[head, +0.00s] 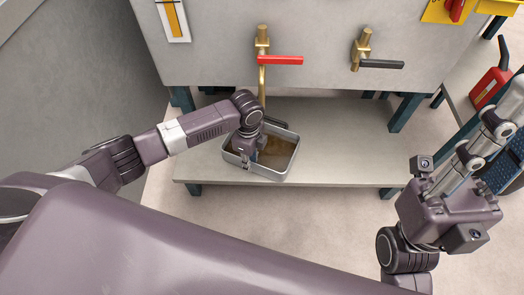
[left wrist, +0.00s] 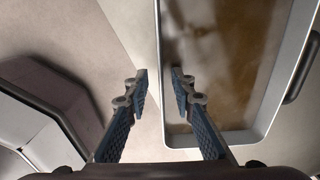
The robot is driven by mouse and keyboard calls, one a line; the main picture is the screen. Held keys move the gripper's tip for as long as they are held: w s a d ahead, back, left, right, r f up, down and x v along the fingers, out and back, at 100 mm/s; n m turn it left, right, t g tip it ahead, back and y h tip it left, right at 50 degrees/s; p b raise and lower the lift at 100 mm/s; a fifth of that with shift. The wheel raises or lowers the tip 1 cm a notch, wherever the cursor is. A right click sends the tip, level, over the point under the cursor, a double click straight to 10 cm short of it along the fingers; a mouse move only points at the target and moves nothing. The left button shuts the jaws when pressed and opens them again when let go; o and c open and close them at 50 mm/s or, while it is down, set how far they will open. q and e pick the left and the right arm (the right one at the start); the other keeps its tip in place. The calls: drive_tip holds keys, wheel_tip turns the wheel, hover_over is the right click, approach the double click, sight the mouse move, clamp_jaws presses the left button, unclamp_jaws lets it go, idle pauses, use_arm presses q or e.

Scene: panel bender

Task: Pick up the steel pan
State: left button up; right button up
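The steel pan (head: 284,170) is a grey rectangular tray with brownish liquid or residue inside. It sits on a low shelf under a brass spout. In the left wrist view the pan (left wrist: 262,136) fills the right half, with a dark handle on its right wall. My left gripper (head: 243,158) is at the pan's left side, and its arm hides part of the pan. In the left wrist view my left gripper (left wrist: 159,78) is open, its two fingers apart on either side of the pan's left wall in the picture. My right gripper (head: 490,150) is away at the right, partly cut off.
The low shelf (head: 345,160) has bare room right of the pan. Above are a red-handled valve (head: 280,60) and a black-handled valve (head: 381,65) on a grey tank. A red can (head: 490,88) stands at the right. Dark teal legs (head: 406,112) support the frame.

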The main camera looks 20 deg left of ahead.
use_arm(q)
drive_tip(key=shift+f, duration=0.4)
clamp_jaws()
drive_tip(key=shift+w+r, duration=0.1)
